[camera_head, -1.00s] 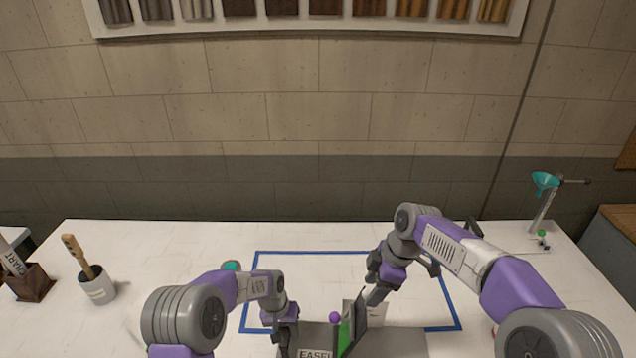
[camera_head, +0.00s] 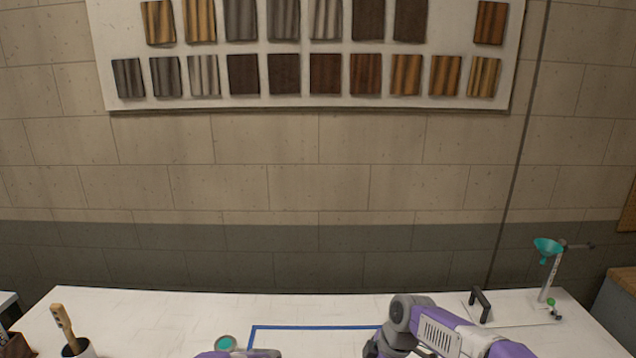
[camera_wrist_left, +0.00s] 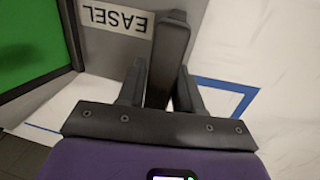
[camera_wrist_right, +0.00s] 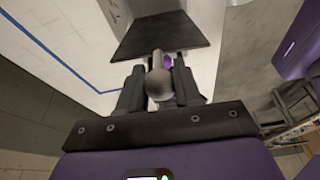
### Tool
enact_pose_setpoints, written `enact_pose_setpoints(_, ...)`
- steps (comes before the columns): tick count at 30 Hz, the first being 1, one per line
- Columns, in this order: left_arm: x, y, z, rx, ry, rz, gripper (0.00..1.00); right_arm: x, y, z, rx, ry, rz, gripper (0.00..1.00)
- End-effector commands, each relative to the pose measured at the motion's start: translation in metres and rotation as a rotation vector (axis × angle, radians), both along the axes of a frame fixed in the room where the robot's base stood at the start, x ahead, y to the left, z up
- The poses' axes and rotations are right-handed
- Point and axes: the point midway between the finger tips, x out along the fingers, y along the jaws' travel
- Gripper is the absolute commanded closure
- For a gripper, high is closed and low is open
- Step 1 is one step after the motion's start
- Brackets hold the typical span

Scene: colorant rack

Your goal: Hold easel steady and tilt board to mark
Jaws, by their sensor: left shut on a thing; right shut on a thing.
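In the left wrist view my left gripper (camera_wrist_left: 160,95) is shut on a dark upright bar (camera_wrist_left: 167,55) of the grey easel (camera_wrist_left: 115,48), beside its EASEL label. A green panel with a dark frame (camera_wrist_left: 30,45), which looks like the board, shows at the left of that view. In the right wrist view my right gripper (camera_wrist_right: 160,85) is shut on a round grey knob (camera_wrist_right: 159,86) at the edge of a dark plate (camera_wrist_right: 160,35), apparently the board's back. A bit of purple shows behind the knob. The head view cuts off the easel, board and both grippers; any mark is unclear.
A blue outline (camera_head: 315,327) lies on the white table (camera_head: 180,310). A cup with a brush (camera_head: 78,348) stands at the left, a teal round item (camera_head: 226,343) near the outline.

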Motion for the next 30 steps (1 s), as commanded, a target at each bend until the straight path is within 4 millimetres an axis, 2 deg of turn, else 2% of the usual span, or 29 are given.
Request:
enact_pose_setpoints(2,-0.001,0.000,-0.001,0.000,0.003,0.000,1.00,0.000,0.000,0.000,0.000,-0.001,0.000,1.00)
enact_pose_setpoints(19,-0.001,0.000,-0.001,0.000,0.003,0.000,1.00,0.000,-0.001,0.000,0.000,-0.001,0.000,1.00)
enact_pose_setpoints(30,-0.001,0.002,-0.001,0.002,0.003,0.001,1.00,-0.001,-0.020,-0.004,-0.004,0.000,-0.004,1.00)
